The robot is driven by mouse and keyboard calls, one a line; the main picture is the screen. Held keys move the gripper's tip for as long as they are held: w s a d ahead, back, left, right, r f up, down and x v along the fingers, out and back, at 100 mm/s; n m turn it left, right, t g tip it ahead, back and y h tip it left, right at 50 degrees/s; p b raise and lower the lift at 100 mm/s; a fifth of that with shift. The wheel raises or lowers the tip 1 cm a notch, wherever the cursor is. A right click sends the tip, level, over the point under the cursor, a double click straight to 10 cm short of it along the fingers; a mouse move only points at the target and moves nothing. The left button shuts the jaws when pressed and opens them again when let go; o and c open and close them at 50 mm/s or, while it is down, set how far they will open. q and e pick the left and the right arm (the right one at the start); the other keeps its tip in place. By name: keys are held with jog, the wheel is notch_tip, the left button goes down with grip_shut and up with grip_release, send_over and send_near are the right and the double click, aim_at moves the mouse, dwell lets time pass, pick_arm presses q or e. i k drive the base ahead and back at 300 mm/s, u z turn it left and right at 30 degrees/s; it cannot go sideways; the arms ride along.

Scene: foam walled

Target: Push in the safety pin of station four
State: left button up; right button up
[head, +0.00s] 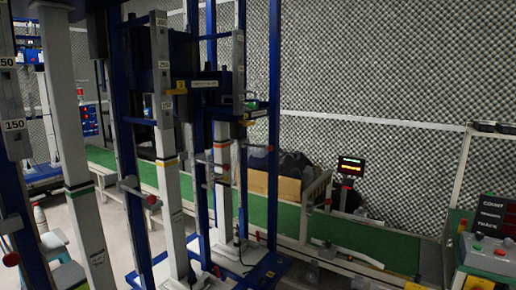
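Several tall stations with blue frames and pale grey posts fill the left half of the head view. The nearest whole one (165,130) carries "150" labels. A pin-like rod with a red end (152,200) sticks out low on its post. Another red-ended part (11,259) shows at the lower left edge. A further blue-framed station (222,165) stands just behind, with a small label plate and a small green light (252,104). I cannot read any station number, so I cannot tell which is station four. Neither of my grippers shows.
A green-topped bench or conveyor (340,236) runs along the patterned foam wall, with a brown box (258,183) on it. A small lit display (350,166) stands behind. A control console (488,252) with buttons is at the right edge. Grey floor shows between the station bases.

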aim_at(270, 147)
jog(key=z, duration=0.35)
jog(key=i, duration=0.35)
jog(key=z, duration=1)
jog(key=i, duration=1.05)
jog(key=u, duration=0.7)
jog(key=i, duration=0.9)
jog(key=u, duration=0.9)
